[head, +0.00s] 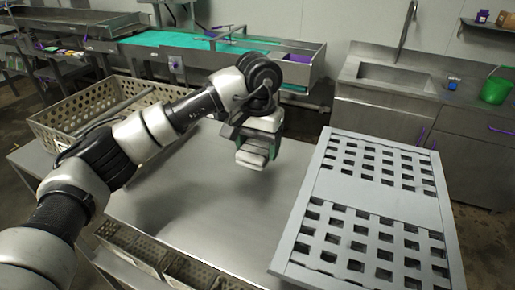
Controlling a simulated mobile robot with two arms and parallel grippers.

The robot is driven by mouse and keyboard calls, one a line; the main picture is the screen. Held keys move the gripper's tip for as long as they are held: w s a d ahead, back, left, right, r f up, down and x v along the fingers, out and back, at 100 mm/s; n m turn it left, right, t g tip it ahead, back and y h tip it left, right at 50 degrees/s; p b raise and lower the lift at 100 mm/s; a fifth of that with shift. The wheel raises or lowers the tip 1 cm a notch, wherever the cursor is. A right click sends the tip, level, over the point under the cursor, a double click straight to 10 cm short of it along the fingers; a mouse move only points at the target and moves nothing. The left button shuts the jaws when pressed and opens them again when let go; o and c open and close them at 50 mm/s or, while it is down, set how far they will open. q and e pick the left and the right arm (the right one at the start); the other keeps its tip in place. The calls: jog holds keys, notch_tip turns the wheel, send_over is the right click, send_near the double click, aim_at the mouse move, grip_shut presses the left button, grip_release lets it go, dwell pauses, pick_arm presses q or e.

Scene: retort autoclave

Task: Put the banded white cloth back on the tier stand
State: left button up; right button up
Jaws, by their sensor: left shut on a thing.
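My left gripper (254,139) hangs in the middle of the head view above the steel table, with its fingers shut on a folded white cloth (250,158). Pale layers of the cloth show below and between the dark fingers; the band on it is not clear. A light grey slotted rack (366,197) at the right, with rows of square openings, looks like the top of the tier stand, though I cannot tell for sure. The held cloth is left of this rack and apart from it. My right gripper is not in view.
The steel table (205,215) is bare under my left gripper. A beige perforated crate (85,125) stands at its back left, and more crates show below. A sink (400,75) and a green bucket (495,90) are at the back right. The rack's top looks empty.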

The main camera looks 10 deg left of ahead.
pick_arm(q)
jog(key=shift+w+a+f+p, duration=0.2)
jog(key=shift+w+f+p, duration=0.35)
jog(key=shift+w+f, duration=0.2)
notch_tip(320, 180, down, 3)
jog(key=shift+f+p, duration=0.1)
jog(key=shift+p, duration=0.85)
jog(key=shift+f, duration=0.1)
jog(key=shift+f+b, duration=0.1)
jog(key=shift+b, duration=0.2)
jog(key=o, duration=0.8)
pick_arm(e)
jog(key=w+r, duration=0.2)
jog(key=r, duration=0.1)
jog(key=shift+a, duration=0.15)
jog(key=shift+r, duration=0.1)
